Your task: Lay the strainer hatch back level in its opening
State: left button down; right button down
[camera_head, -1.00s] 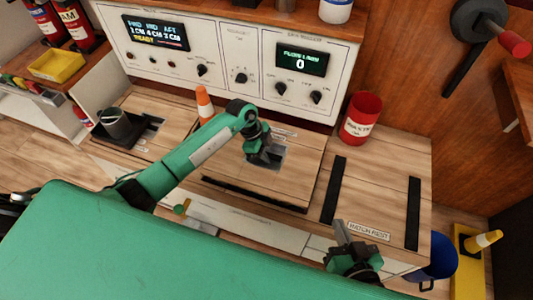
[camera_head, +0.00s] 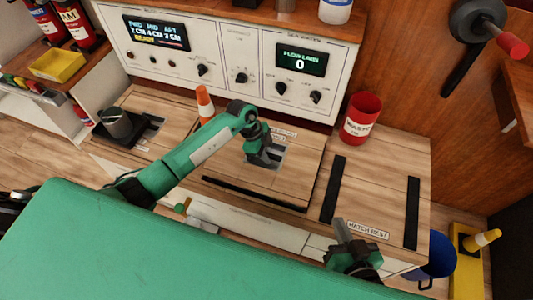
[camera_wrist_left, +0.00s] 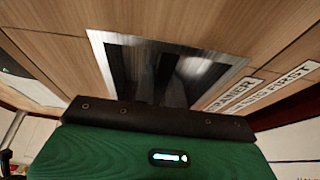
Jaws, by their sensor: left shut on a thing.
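The strainer hatch (camera_head: 235,172) is a wooden panel in the bench top, in the middle of the head view. A dark band runs along its front edge and a thin dark line along its right edge; I cannot tell whether it lies fully level. My left gripper (camera_head: 264,158) is shut at the metal recess in the hatch, on what seems to be its handle, which the gripper hides. The wrist view shows the recess's metal plate (camera_wrist_left: 215,70) with dark slots. My right gripper (camera_head: 343,232) is by the bench's front edge, away from the hatch; its jaw opening is unclear.
Two black strips (camera_head: 333,190) marked hatch rest lie bare to the right. A grey cylinder (camera_head: 116,123) sits in a black tray at left. The control panel (camera_head: 240,60) bounds the back.

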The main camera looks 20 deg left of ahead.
pick_arm(q)
jog(key=shift+f, duration=0.2)
pick_arm(e)
jog(key=shift+f, duration=0.1)
